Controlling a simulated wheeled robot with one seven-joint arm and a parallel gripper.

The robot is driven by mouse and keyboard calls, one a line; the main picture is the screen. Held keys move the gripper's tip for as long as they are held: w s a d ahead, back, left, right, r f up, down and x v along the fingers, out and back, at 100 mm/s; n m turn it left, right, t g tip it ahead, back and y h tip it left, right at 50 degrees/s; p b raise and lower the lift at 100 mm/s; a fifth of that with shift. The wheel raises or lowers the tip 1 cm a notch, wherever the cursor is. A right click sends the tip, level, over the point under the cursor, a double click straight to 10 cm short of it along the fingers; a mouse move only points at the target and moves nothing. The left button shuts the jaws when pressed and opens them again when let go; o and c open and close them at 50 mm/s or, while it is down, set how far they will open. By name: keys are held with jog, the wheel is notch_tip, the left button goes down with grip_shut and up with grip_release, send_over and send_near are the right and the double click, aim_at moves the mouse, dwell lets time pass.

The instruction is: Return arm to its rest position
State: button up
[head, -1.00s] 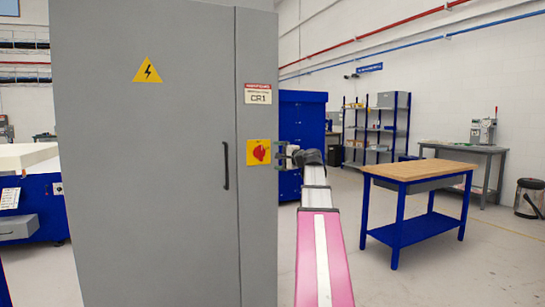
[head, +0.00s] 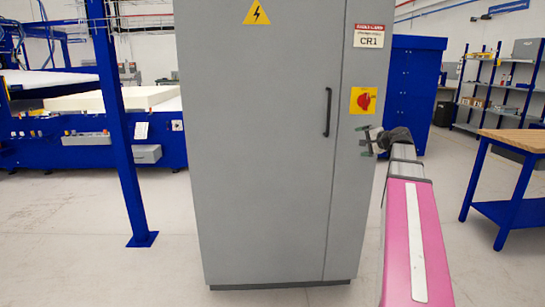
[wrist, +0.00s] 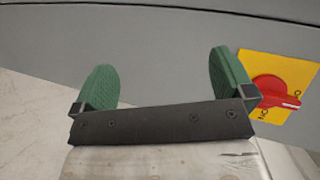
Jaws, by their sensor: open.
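My gripper (head: 367,141) is at the end of my outstretched pink and white arm, in front of the right edge of the grey cabinet. In the wrist view my gripper (wrist: 165,85) has its two green finger pads wide apart with nothing between them. A red rotary switch on a yellow plate (head: 363,101) is on the cabinet front, just above my gripper. In the wrist view the red knob (wrist: 276,92) lies to the right of the right finger, and I see no contact between them.
The grey cabinet (head: 258,170) labelled CR1 has its door shut, with a dark handle (head: 327,112). A blue post (head: 122,150) stands to its left. A wooden-topped workbench (head: 519,138) is at right, and a blue cabinet (head: 412,90) behind. Floor at front left is clear.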

jog(key=s+a+f+n+g+h, duration=0.1)
jog(key=s+a+f+n+g, duration=0.15)
jog(key=a+f, duration=0.45)
jog(key=s+a+f+n+g, duration=0.1)
jog(key=s+a+f+g, duration=0.2)
jog(key=f, duration=0.8)
jog(key=s+a+f+n+g+h, duration=0.15)
jog(key=s+a+f, duration=0.25)
jog(key=f, duration=0.4)
jog(key=s+a+f+n+g+h, duration=0.2)
jog(key=s+a+f, duration=0.1)
jog(key=s+f, duration=0.4)
jog(key=s+a+f+n+g+h, duration=0.2)
jog(key=s+a+f+n+g, duration=0.1)
jog(key=s+f, duration=0.5)
jog(key=shift+s+a+f+n+g, duration=0.2)
jog(key=shift+s+f+n+g, duration=0.1)
jog(key=shift+f, duration=0.6)
jog(key=shift+h, duration=0.25)
